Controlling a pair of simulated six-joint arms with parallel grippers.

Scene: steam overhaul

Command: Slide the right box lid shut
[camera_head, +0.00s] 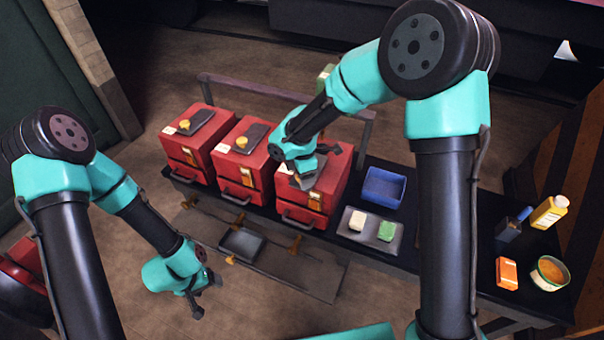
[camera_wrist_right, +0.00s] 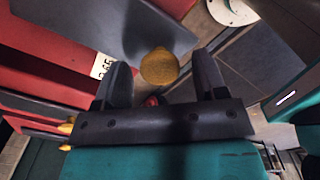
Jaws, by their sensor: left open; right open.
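The right red box (camera_head: 330,188) is the rightmost of three on the dark bench, in the head view. My right gripper (camera_wrist_right: 163,62) is over its top and hides most of its lid there. In the right wrist view the dark lid plate (camera_wrist_right: 105,28) lies on the red box top, with a round brass knob (camera_wrist_right: 158,67) showing between my open fingers. I cannot tell whether the fingers touch the knob, or how far the lid covers the opening. My left gripper (camera_head: 207,297) is open and empty, low in front of the bench.
Two similar red boxes (camera_head: 192,160) (camera_head: 234,178) with dark lids and brass knobs stand to the left. A blue tray (camera_head: 383,187) and a grey tray (camera_head: 347,233) with two blocks are right of the right box.

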